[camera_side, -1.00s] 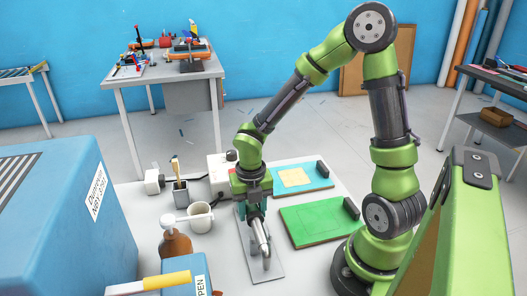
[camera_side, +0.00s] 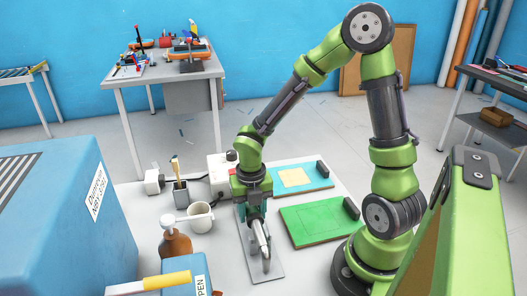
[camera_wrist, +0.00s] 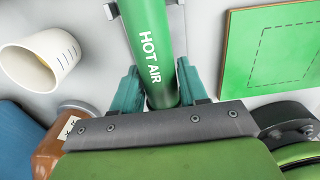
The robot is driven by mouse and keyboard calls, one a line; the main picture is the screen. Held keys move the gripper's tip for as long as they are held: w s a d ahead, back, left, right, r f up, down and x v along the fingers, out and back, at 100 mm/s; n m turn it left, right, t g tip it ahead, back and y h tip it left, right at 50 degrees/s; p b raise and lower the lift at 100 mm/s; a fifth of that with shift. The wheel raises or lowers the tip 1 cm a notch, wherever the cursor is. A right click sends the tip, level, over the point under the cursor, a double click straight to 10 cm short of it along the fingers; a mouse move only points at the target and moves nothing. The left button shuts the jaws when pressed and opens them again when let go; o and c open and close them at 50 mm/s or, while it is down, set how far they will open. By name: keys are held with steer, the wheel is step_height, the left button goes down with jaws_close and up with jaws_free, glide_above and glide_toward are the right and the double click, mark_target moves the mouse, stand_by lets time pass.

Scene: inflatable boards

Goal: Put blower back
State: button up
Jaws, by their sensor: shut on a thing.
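The blower is a green tube marked HOT AIR (camera_wrist: 152,45) in the wrist view, with a metal nozzle (camera_side: 263,240) showing in the side view. My gripper (camera_wrist: 158,90) is shut on the blower's green body, one teal finger on each side. In the side view my gripper (camera_side: 254,212) points down over a grey metal plate (camera_side: 268,270) on the white table. The nozzle is low over this plate; I cannot tell whether it touches. The rest of the blower is hidden by my gripper.
A green board (camera_side: 318,224) and a blue board with a yellow patch (camera_side: 312,178) lie to the right. A white cup (camera_side: 201,219), a brown pump bottle (camera_side: 175,242) and a brush holder (camera_side: 181,194) stand to the left. A white control box (camera_side: 220,170) is behind.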

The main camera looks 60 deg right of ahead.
stand_by(0.4)
steer(key=o, duration=1.6)
steer(key=shift+r, duration=2.95)
